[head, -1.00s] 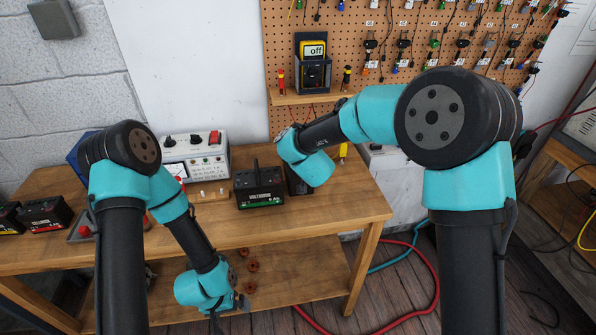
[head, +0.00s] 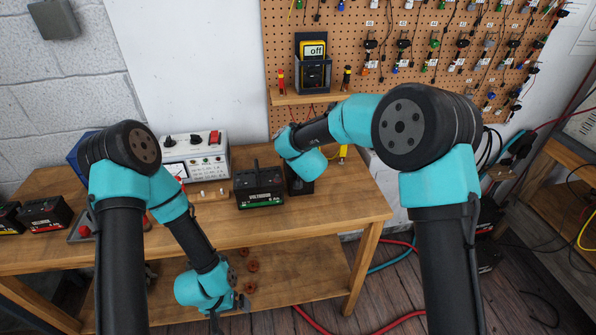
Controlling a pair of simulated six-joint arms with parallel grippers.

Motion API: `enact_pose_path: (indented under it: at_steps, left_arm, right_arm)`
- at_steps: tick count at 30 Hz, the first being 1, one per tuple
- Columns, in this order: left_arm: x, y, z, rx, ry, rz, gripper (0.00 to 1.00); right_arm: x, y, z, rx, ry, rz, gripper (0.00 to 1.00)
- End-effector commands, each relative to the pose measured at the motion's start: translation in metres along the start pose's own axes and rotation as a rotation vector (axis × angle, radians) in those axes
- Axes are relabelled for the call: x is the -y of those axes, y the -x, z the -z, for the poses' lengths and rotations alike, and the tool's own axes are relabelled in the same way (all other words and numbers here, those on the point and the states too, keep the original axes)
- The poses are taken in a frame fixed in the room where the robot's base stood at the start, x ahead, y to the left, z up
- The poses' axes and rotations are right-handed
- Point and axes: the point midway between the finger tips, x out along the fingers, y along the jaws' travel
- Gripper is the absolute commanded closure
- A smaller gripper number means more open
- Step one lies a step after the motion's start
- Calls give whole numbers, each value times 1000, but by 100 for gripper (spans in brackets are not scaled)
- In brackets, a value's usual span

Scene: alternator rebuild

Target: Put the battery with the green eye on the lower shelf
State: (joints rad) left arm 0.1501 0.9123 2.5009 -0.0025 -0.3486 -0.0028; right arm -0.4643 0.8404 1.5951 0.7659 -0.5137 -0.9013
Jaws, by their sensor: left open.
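A black battery with a green stripe and VOLTMARK lettering (head: 259,190) stands upright on the bench top, near the middle, in the head view. A green eye on it is too small to make out. Two more dark batteries with red markings, one of them here (head: 46,214), stand at the bench's left end. The lower shelf (head: 312,272) is under the bench top. My left gripper (head: 232,308) is open, low in front of the shelf, apart from the batteries. My right wrist is just right of the green-striped battery; a dark shape below it hides whether that gripper is open.
Several small rust-brown parts (head: 252,266) lie on the lower shelf's middle. The shelf's right part looks clear. A multimeter (head: 313,62) sits on the pegboard ledge.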

Motion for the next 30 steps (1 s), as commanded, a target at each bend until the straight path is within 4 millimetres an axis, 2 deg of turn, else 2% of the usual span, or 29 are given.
enact_pose_path:
  at_steps: [5, 30]
  left_arm:
    - [0, 0, 0, 0, 0, 0, 0]
    - [0, 0, 0, 0, 0, 0, 0]
  right_arm:
    - [0, 0, 0, 0, 0, 0, 1]
    - [0, 0, 0, 0, 0, 0, 81]
